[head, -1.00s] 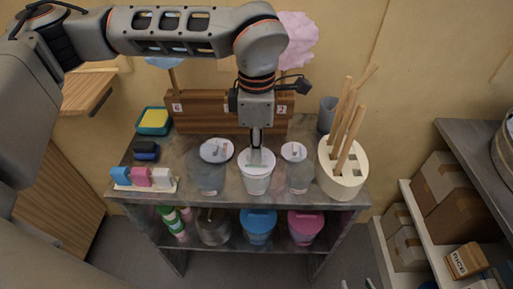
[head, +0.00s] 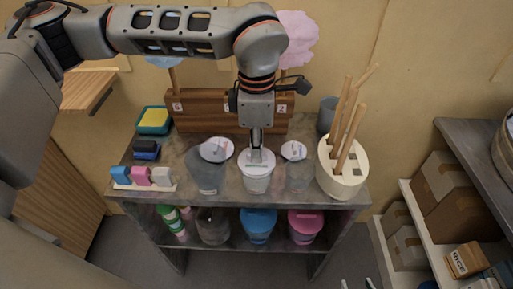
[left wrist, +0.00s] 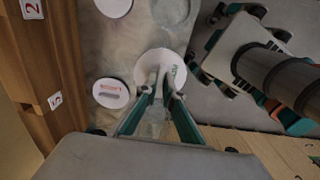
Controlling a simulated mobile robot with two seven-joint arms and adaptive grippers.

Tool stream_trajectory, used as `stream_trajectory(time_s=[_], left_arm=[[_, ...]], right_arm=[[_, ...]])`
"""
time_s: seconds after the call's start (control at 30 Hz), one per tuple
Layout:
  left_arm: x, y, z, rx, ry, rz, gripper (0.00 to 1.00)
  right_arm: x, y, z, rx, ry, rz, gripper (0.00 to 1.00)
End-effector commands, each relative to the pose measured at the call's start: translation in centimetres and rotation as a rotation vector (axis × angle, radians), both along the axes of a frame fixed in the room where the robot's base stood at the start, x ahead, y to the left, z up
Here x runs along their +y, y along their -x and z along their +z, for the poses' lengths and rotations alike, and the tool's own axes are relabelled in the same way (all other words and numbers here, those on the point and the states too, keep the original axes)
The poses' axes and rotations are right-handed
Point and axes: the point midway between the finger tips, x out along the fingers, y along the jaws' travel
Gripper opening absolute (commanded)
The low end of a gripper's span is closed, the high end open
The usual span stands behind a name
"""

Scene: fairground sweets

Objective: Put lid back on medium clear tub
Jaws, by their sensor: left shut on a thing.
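Three clear tubs stand in a row on the grey table. My left gripper (head: 257,150) points down over the middle tub (head: 257,186). It is shut on a white round lid (left wrist: 172,62) with green lettering. The lid is at the tub's rim; I cannot tell whether it is fully seated. The left tub (head: 206,180) and right tub (head: 299,178) look open, with a white lid (head: 216,150) and another white lid (head: 293,151) lying behind them. My right gripper (head: 357,284) shows only its parted fingertips at the bottom edge. It is open, and its body shows in the left wrist view (left wrist: 215,60).
A cream stand (head: 341,182) with wooden sticks is at the right. A wooden rack (head: 220,117) with number cards is behind. Colored clips (head: 142,177) and a sponge tray (head: 153,122) are at the left. Coloured tubs (head: 258,225) sit on the shelf below.

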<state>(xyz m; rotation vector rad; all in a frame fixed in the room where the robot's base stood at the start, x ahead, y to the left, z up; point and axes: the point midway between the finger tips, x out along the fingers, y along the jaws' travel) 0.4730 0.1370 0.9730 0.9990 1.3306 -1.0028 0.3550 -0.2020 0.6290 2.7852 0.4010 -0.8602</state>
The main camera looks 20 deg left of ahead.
Motion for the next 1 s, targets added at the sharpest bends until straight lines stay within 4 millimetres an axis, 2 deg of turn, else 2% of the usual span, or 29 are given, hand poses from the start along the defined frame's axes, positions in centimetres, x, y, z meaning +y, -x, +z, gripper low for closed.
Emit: stream_trajectory(time_s=[0.17, 0.2, 0.27, 0.5, 0.53, 0.6, 1.0], left_arm=[[0.00, 0.01, -0.02, 0.000, 0.000, 0.000, 0.00], [0.00, 0.01, -0.03, 0.000, 0.000, 0.000, 0.12], [0.00, 0.01, -0.03, 0.001, 0.000, 0.000, 0.27], [-0.01, 0.02, -0.04, 0.001, 0.000, 0.000, 0.27], [0.00, 0.02, -0.04, 0.001, 0.000, 0.000, 0.29], [0.00, 0.02, -0.04, 0.001, -0.001, 0.000, 0.43], [0.01, 0.01, 0.14, 0.000, 0.000, 0.000, 0.43]], right_arm=[[0.00, 0.01, -0.02, 0.000, 0.000, 0.000, 0.40], [0.00, 0.01, -0.02, 0.000, 0.000, 0.000, 0.40], [0.00, 0.01, -0.02, 0.000, 0.000, 0.000, 0.40], [0.01, 0.01, -0.01, 0.000, 0.000, 0.000, 0.40], [0.01, 0.01, -0.01, 0.000, 0.000, 0.000, 0.40], [0.01, 0.01, -0.01, 0.000, 0.000, 0.000, 0.40], [0.01, -0.04, 0.16, -0.001, 0.000, 0.000, 0.40]])
